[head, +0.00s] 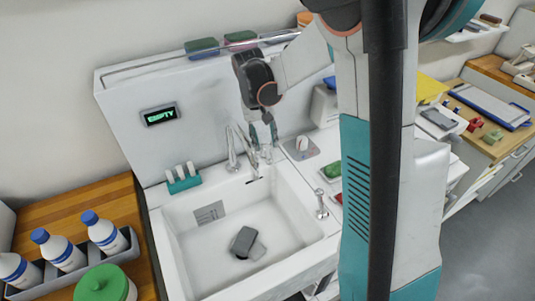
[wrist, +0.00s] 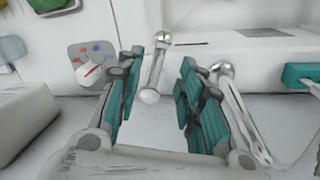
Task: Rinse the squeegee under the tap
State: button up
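My gripper (head: 264,134) hangs over the back of the sink (head: 188,268) by the chrome tap (head: 234,150). In the wrist view my gripper (wrist: 153,100) is open. A chrome lever with a pale rounded end (wrist: 156,68) shows between its teal fingers, with no clear contact. The tap's chrome pipe (wrist: 238,105) is just right of the right finger. A dark grey block (head: 243,240) lies on the sink floor over a lighter grey piece (head: 258,251). I cannot tell whether either is the squeegee. No running water is visible.
A dial with red and blue marks (wrist: 90,74) is left of my gripper. A teal holder with white handles (head: 184,180) stands at the sink's back left. A display reading EMPTY (head: 160,115) is on the back panel. White bottles (head: 103,232) stand left of the sink.

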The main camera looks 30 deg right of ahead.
aim_at(269, 155)
jog(key=f, duration=0.4)
jog(key=d+f+b, duration=0.1)
jog(key=f, duration=0.1)
jog(key=shift+s+f, duration=0.15)
grip_shut()
